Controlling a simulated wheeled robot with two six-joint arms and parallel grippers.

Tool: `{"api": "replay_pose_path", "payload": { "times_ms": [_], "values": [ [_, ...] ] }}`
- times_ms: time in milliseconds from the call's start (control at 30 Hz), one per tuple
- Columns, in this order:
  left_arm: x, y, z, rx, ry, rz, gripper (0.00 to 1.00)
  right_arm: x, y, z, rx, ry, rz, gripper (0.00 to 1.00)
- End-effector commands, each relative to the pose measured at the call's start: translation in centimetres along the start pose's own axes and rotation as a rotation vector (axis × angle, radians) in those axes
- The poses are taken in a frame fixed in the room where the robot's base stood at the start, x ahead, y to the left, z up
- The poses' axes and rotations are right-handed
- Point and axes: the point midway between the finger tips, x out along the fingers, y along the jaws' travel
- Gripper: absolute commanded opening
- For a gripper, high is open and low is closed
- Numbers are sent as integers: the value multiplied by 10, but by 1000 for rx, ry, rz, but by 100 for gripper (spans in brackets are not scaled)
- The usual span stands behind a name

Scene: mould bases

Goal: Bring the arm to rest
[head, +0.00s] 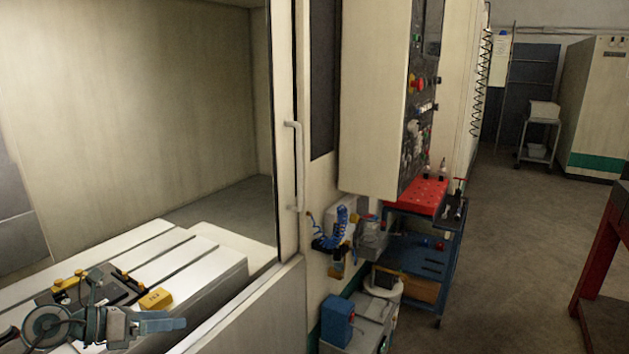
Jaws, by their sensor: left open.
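My left arm comes in at the lower left, and its gripper (168,321) is open and points right. I see nothing between its fingers. It is over the pale slotted machine table (215,272), in front of a dark mould base (122,282) with yellow parts on it. A yellow block (155,298) with dark marking lies at the right of the mould base, just behind the gripper in the picture. Part of the mould base is hidden behind my arm. My right gripper is not in view.
The machine's door frame with a handle (294,165) stands right of the table. A control cabinet (375,100) and a blue cart (425,265) with a red top (418,196) are beyond it. A red-framed bench (603,255) is at the right edge. The floor between is clear.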

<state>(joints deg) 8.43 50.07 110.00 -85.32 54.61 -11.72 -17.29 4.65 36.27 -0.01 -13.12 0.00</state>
Motion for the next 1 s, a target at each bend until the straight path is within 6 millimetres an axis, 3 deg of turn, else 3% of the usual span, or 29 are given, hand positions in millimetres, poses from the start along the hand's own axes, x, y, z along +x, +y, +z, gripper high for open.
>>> {"api": "replay_pose_path", "payload": {
  "times_ms": [100,200,333,467,567,667,767,900,1000],
  "values": [
    [17,-36,8,-180,-247,-133,98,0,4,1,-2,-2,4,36],
    [16,-54,18,-365,-456,-213,98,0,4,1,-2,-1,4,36],
    [4,-58,22,-647,-712,-270,98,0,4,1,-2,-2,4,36],
    [-13,-44,9,-965,-945,-269,98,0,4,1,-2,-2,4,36],
    [-25,-26,-17,-1227,-1103,-225,98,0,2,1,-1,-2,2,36],
    [-33,-10,-57,-1497,-1236,-142,98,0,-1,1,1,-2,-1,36],
    [-38,-1,-109,-1771,-1341,-16,98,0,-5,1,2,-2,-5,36],
    [-40,-8,-191,-2134,-1424,222,98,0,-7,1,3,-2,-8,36],
    [-40,-24,-239,-2328,-1436,395,98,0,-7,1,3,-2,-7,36]
  ]
}}
